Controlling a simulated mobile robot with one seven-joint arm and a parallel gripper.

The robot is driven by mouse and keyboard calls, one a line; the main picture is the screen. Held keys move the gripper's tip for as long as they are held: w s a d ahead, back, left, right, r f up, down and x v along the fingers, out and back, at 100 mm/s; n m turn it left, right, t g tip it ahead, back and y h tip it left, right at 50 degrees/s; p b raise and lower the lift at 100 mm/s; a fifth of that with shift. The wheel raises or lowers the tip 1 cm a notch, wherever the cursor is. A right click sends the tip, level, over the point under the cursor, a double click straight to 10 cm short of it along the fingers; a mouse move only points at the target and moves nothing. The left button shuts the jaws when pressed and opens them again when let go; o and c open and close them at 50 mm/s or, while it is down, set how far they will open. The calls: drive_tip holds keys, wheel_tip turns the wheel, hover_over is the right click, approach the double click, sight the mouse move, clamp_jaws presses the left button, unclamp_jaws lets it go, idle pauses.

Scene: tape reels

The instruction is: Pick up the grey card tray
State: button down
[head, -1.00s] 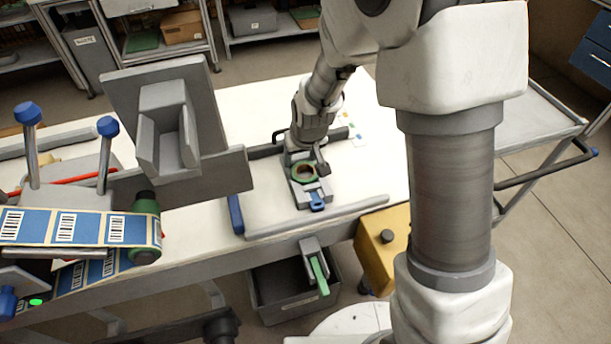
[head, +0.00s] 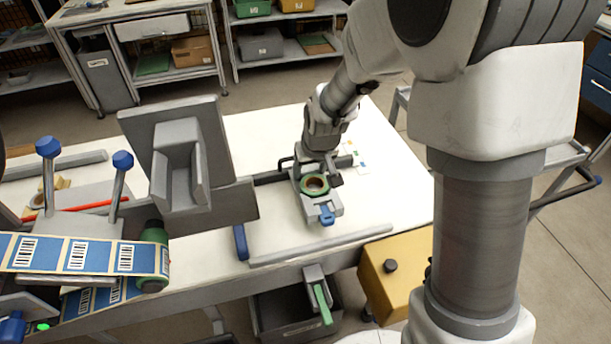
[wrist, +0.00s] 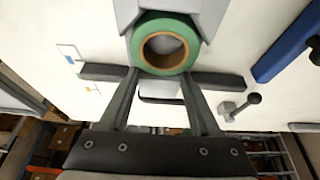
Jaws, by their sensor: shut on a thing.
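The grey card tray (head: 309,203) is a small grey holder with a blue tab (head: 327,214) at its near end. A green tape reel (head: 315,184) with a brown core lies on it. My gripper (head: 316,170) is at the tray's far end and shut on it, holding it a little above the white table (head: 375,205). In the wrist view, the tray (wrist: 208,18) shows at the top and the reel (wrist: 163,60) lies just beyond the fingertips (wrist: 163,76). The exact grip is partly hidden.
A grey upright bracket (head: 180,160) and a label strip (head: 80,255) stand left. The table right of the tray is mostly clear.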

drive_tip(key=w+d+r+p, duration=0.1)
drive_tip(key=w+d+r, duration=0.4)
drive_tip(key=d, duration=0.4)
drive_tip(key=s+d+m+h, duration=0.1)
drive_tip(key=s+d+m, duration=0.2)
drive_tip(key=s, duration=0.4)
drive_tip(key=shift+s+d+r, duration=0.25)
drive_tip(key=shift+s+d, duration=0.05)
drive_tip(key=shift+s, duration=0.05)
